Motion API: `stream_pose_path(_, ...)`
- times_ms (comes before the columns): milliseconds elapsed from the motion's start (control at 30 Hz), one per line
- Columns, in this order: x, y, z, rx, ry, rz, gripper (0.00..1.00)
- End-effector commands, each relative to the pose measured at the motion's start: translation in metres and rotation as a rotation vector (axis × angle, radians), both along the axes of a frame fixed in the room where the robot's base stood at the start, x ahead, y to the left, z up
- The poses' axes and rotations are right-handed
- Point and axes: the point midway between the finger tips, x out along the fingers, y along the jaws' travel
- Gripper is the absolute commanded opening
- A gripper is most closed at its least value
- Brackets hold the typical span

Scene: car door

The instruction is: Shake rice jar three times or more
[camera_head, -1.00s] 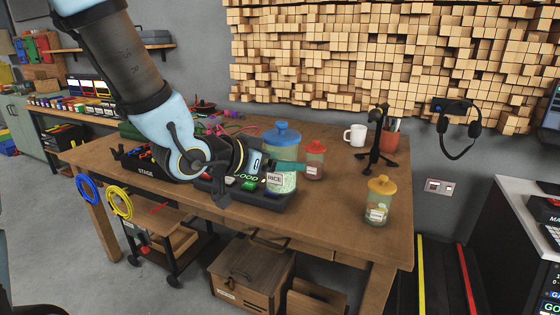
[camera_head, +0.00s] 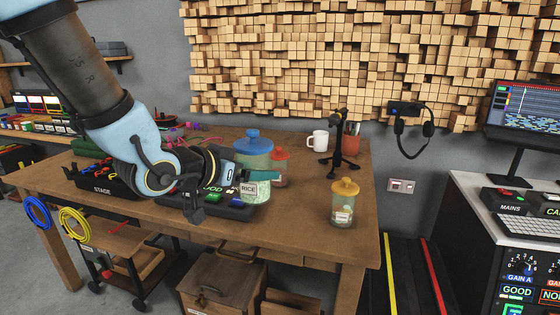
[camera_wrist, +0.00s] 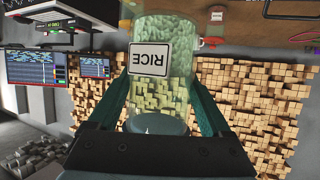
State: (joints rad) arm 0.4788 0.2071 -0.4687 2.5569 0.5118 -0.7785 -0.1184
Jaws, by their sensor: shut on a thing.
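The rice jar (camera_head: 253,160) is clear, with a blue lid and a white RICE label, above the work table's left-middle part. My gripper (camera_head: 262,174) reaches in from the left and its teal fingers are shut around it. In the wrist view the jar (camera_wrist: 165,72) sits between the two fingers, with pale grains inside and the label inverted. Its lid (camera_wrist: 157,123) is closest to the camera. The jar looks upright in the head view. I cannot tell whether its base touches the surface below, since my gripper and the button panel overlap there.
A red-lidded jar (camera_head: 280,169) stands close behind it to the right. A yellow-lidded jar (camera_head: 343,204) stands at the table's right front. A white mug (camera_head: 318,142) and a black microphone stand (camera_head: 340,152) are at the back. A button panel (camera_head: 225,200) lies below my gripper.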

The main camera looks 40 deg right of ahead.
Motion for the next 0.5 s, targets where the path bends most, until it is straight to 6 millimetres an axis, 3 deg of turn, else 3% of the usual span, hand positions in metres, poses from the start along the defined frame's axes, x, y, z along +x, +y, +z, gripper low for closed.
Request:
stream_pose_path(67,0.017,0.01,0.005,-0.001,0.002,0.005,0.0)
stream_pose_path(167,0.027,0.017,0.003,-0.003,0.0,0.0,0.0)
stream_pose_path(500,0.023,0.014,-0.001,-0.005,-0.004,-0.006,0.0)
